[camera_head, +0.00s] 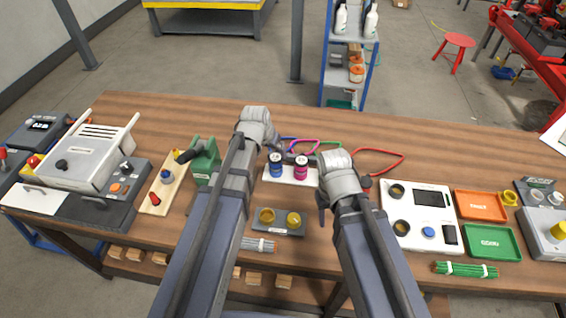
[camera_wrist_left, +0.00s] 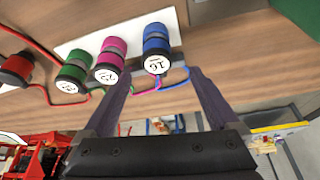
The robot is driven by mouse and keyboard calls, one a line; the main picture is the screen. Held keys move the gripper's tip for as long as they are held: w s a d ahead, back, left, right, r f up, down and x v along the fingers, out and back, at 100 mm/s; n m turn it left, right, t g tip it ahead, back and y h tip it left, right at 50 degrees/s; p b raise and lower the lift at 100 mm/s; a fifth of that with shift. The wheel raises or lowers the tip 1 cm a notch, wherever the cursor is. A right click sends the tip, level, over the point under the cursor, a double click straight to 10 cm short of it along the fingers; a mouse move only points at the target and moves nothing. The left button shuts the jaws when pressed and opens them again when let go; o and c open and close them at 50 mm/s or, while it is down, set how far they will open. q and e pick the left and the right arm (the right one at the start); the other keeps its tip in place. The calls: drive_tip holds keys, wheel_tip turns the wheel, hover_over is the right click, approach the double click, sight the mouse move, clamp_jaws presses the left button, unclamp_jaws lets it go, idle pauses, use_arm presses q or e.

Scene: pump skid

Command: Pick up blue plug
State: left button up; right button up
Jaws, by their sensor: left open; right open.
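The blue plug (camera_head: 276,165) stands upright on a white plate (camera_head: 291,180), left of a magenta plug (camera_head: 301,169). In the left wrist view the blue plug (camera_wrist_left: 157,40) has a white numbered end and a blue cable. My left gripper (camera_head: 284,149) is open and empty, close to the blue plug on its far side. In the left wrist view its fingertips (camera_wrist_left: 161,74) are spread, with the blue plug just beyond the gap between them. My right gripper (camera_head: 321,201) is open, to the right of the plate; its fingers are mostly hidden by its own arm.
The magenta plug (camera_wrist_left: 109,62) stands beside the blue one, then a green plug (camera_wrist_left: 73,72), with a red plug (camera_wrist_left: 15,68) farther off. Coloured cables loop behind. A grey block with yellow sockets (camera_head: 279,229) lies in front; a green device (camera_head: 204,160) stands left.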

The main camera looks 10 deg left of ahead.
sight(275, 158)
use_arm(q)
drive_tip(key=shift+f+b, duration=0.5)
drive_tip(key=shift+b+x, duration=0.8)
drive_tip(key=shift+x, duration=0.1)
drive_tip(key=shift+r, duration=0.1)
use_arm(e)
wheel_tip(275, 158, down, 2)
drive_tip(key=shift+f, duration=0.2)
use_arm(q)
drive_tip(key=b+x, duration=0.4)
drive_tip(key=x, duration=0.1)
drive_tip(key=shift+d+b, duration=0.25)
drive_tip(key=shift+b, duration=0.15)
use_arm(e)
wheel_tip(275, 158, down, 5)
drive_tip(key=shift+r, duration=0.1)
use_arm(q)
drive_tip(key=shift+s, duration=0.1)
clamp_jaws()
